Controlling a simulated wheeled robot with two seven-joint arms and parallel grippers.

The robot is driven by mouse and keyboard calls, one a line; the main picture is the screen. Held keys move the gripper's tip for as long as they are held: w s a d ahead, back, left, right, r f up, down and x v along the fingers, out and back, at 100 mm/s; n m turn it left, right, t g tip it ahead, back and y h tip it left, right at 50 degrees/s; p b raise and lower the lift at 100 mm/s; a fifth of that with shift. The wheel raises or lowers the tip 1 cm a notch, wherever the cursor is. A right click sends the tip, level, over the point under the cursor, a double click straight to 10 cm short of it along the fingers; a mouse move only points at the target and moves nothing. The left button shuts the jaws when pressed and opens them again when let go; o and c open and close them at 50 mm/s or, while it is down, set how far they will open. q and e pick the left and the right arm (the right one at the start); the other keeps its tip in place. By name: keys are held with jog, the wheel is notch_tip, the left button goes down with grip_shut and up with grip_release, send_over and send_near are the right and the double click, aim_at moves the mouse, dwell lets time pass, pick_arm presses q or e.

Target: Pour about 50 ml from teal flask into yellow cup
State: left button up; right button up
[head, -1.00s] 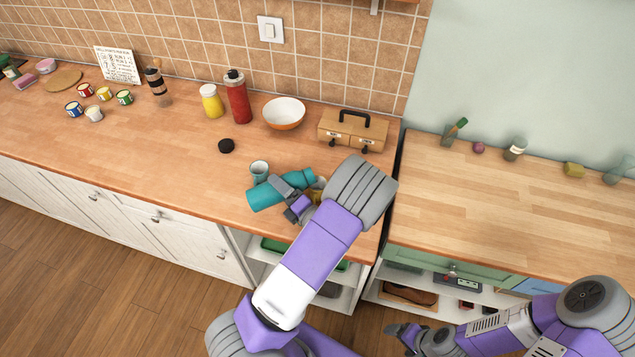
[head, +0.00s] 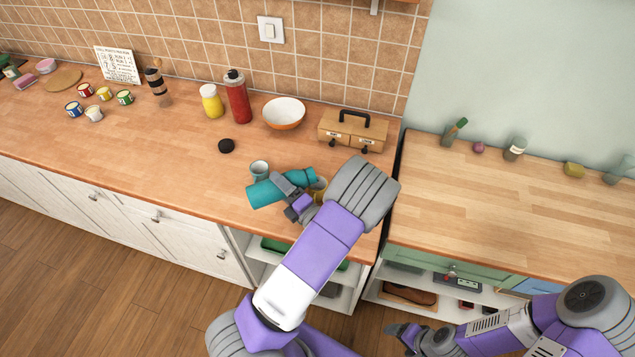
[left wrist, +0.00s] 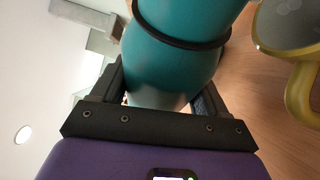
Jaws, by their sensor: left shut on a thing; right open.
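The teal flask (head: 267,193) is held tilted, nearly lying on its side, above the counter; its narrower end points right. My left gripper (head: 291,190) is shut on it. In the left wrist view the flask (left wrist: 172,60) with a dark band sits between the fingers of my left gripper (left wrist: 165,95). The yellow cup (head: 318,188) stands by the flask's right end, partly hidden by my arm. The cup's rim and handle (left wrist: 300,90) show at the right of the wrist view. Whether liquid is flowing cannot be seen. My right gripper (head: 405,335) is low at the lower right, empty and away from the counter.
A pale blue cup (head: 259,171) stands just behind the flask. A black lid (head: 226,146) lies further back. A bowl (head: 284,113), a red bottle (head: 238,97), a yellow jar (head: 212,102) and a wooden box (head: 352,130) line the wall. The counter's left middle is clear.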

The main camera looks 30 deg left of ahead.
pick_arm(q)
jog(key=shift+r+m, duration=0.3)
jog(key=shift+r, duration=0.1)
dwell(1.4)
jog(key=shift+w+d+r, duration=0.1)
jog(key=shift+w+d, duration=0.05)
jog(key=shift+d, duration=0.1)
dwell(0.6)
jog(key=f+n, duration=0.2)
jog(key=s+f+n, duration=0.1)
jog(key=shift+a+g+h, duration=0.3)
jog(key=shift+a+h, duration=0.05)
jog(key=shift+h, duration=0.05)
jog(key=shift+w+r+n, duration=0.3)
jog(key=shift+r+n, duration=0.2)
jog(key=shift+r, duration=0.45)
jog(key=shift+s+d+r, duration=0.1)
jog(key=shift+s+r, duration=0.05)
